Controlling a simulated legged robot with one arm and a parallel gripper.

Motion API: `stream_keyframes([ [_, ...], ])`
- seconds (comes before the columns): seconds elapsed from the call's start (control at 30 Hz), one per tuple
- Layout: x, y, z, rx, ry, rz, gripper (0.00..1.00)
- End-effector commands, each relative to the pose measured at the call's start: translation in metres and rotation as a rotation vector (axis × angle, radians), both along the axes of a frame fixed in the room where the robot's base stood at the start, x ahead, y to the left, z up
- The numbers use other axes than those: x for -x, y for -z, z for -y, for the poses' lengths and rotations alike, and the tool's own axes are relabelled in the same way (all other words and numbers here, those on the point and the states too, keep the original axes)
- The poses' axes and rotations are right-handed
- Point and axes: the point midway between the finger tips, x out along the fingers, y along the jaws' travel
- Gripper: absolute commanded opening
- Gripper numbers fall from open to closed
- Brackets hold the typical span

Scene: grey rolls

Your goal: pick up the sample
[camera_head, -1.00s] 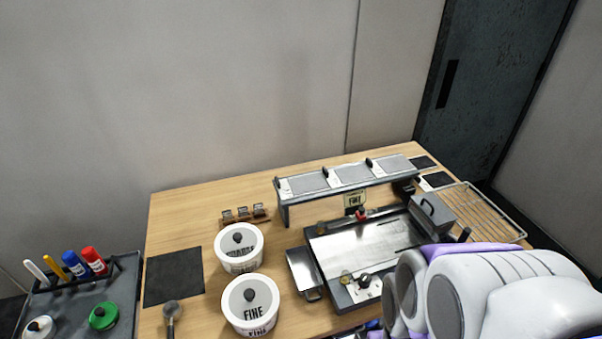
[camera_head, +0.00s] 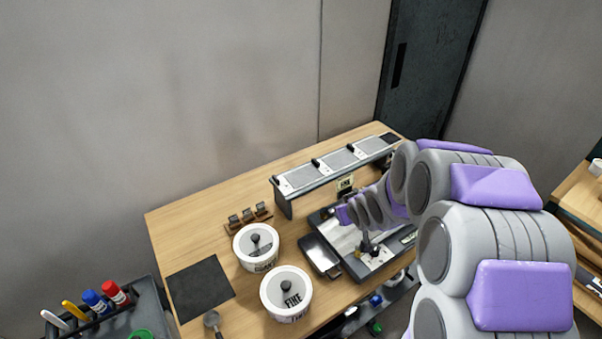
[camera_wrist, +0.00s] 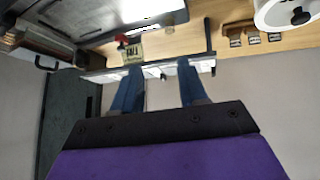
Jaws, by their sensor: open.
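No object is marked as the sample, so I cannot tell which one it is. A small wooden holder (camera_head: 250,216) with a few small grey pieces stands behind the white tubs; it also shows in the wrist view (camera_wrist: 254,38). My gripper (camera_wrist: 159,66) is open, with two blue fingers apart and nothing seen between them. In the wrist view, its fingertips overlap the edge of the long raised shelf (camera_wrist: 152,71). In the head view, my arm reaches over the metal-topped machine (camera_head: 372,262), and the fingers are not clear there.
The raised shelf (camera_head: 335,167) with grey panels runs along the table's back. Two white lidded tubs (camera_head: 256,247) (camera_head: 286,294), one marked FINE, stand left of a metal tray (camera_head: 320,255). A black mat (camera_head: 200,290) lies on the wooden table (camera_head: 180,225). The wall is close behind.

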Motion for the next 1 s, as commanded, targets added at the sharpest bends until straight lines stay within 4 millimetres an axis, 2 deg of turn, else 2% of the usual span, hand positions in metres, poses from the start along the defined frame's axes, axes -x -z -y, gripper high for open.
stream_keyframes([
  [0.13, -0.038, 0.012, -0.038, -0.076, -0.098, 0.119, 0.43],
  [0.3, -0.068, 0.023, -0.069, -0.196, -0.187, 0.252, 0.43],
  [0.53, -0.079, 0.027, -0.09, -0.32, -0.252, 0.365, 0.43],
  [0.73, -0.087, 0.034, -0.107, -0.343, -0.269, 0.388, 0.43],
  [1.0, -0.123, 0.052, -0.138, -0.337, -0.271, 0.388, 0.43],
])
